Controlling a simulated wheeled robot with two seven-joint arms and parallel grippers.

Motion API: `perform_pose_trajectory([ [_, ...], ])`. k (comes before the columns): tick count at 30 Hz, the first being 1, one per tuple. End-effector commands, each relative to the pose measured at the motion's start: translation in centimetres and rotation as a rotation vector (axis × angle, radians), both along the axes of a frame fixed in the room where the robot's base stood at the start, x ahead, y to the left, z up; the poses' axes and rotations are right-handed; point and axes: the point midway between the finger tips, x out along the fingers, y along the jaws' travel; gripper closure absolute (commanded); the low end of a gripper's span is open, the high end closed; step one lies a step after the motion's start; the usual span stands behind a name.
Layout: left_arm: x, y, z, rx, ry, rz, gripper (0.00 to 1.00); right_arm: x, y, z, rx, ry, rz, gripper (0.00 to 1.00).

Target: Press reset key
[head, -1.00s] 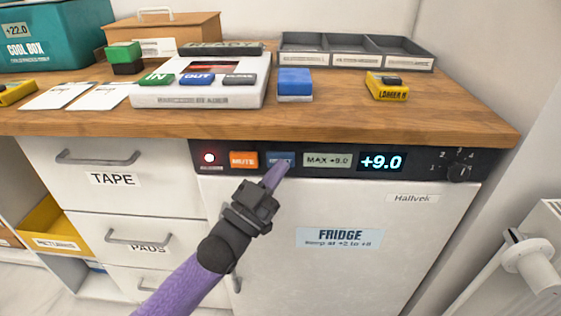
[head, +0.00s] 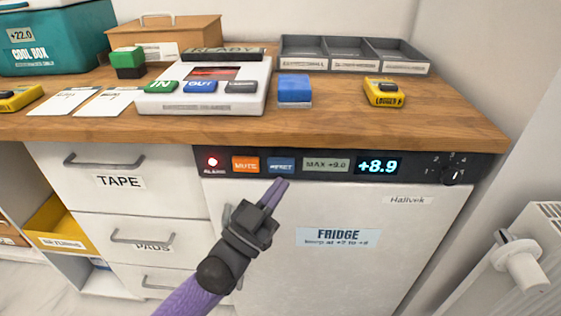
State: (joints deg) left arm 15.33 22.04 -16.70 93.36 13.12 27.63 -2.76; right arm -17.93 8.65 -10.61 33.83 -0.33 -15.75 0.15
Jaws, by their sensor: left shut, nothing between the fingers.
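The blue reset key (head: 281,165) is on the dark control panel along the top of the fridge (head: 330,268). It sits between the orange mute key (head: 246,164) and a grey display (head: 326,165) reading MAX +9.0. A lit display (head: 379,166) reads +8.9. A red alarm lamp (head: 212,161) glows at the panel's left end. My left gripper (head: 280,184) is shut and empty. Its tips show just below the reset key, in front of the fridge door, and look apart from the key. My right gripper is not in view.
A dial (head: 453,175) is at the panel's right end. The wooden counter (head: 330,125) overhangs above the panel. It bears a white device (head: 205,104), a blue block (head: 294,90) and a yellow logger (head: 384,93). Drawers (head: 118,182) stand left, a radiator (head: 535,240) right.

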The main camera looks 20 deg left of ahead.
Motion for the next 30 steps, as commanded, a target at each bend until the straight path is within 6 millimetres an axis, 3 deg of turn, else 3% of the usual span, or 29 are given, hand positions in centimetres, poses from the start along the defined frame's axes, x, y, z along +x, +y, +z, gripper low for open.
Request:
perform_pose_trajectory([
  [10,-2.9,-0.8,0.2,-0.001,0.000,0.000,1.00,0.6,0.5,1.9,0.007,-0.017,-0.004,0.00],
  [30,-3.1,-0.9,0.0,0.000,0.000,0.000,1.00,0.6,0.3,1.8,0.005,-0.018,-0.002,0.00],
])
